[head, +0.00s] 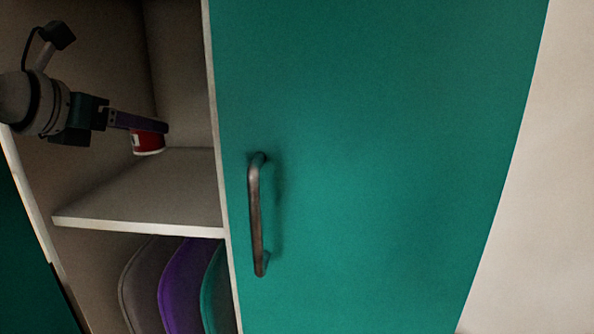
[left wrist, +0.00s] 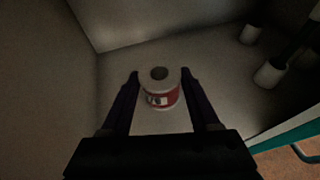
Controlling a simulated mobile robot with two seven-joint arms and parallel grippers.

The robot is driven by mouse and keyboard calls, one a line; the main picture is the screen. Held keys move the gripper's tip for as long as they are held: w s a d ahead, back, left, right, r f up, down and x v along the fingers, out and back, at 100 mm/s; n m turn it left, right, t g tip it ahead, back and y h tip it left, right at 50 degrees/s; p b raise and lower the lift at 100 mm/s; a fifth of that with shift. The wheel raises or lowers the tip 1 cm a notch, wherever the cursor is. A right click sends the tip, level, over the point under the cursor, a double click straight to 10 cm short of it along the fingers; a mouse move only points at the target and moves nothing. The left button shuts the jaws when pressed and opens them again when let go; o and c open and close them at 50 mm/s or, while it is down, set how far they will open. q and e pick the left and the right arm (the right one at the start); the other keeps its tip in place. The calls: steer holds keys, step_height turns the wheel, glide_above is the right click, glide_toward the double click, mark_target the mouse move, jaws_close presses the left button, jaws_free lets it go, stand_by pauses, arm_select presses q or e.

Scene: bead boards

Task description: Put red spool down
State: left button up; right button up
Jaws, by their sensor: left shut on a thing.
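The red spool (head: 148,143) has a red label with a white patch and pale ends. It is upright in an open compartment of the cabinet, at or just above the shelf (head: 150,195); I cannot tell if it touches. My left gripper (head: 152,126) reaches in from the left and is shut on the spool, its fingers hiding the spool's top in the head view. In the left wrist view the spool (left wrist: 160,92) stands upright between the two fingers of my left gripper (left wrist: 160,76), its top hole showing. My right gripper is not in view.
A teal door (head: 380,150) with a metal handle (head: 256,215) stands right of the compartment. Below the shelf, grey, purple (head: 185,285) and teal boards stand on edge. The shelf front is bare. The compartment's side wall (head: 180,75) is close beyond the spool.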

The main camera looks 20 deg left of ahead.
mark_target(138, 150)
arm_select(q)
step_height(138, 150, down, 4)
steer(key=shift+s+d+r+b, duration=0.1)
steer(key=shift+d+b, duration=0.05)
steer(key=shift+b, duration=0.15)
steer(key=shift+f+b, duration=0.5)
steer(key=shift+f, duration=1.3)
steer(key=shift+f, duration=0.1)
steer(key=shift+f, duration=0.15)
steer(key=o, duration=1.4)
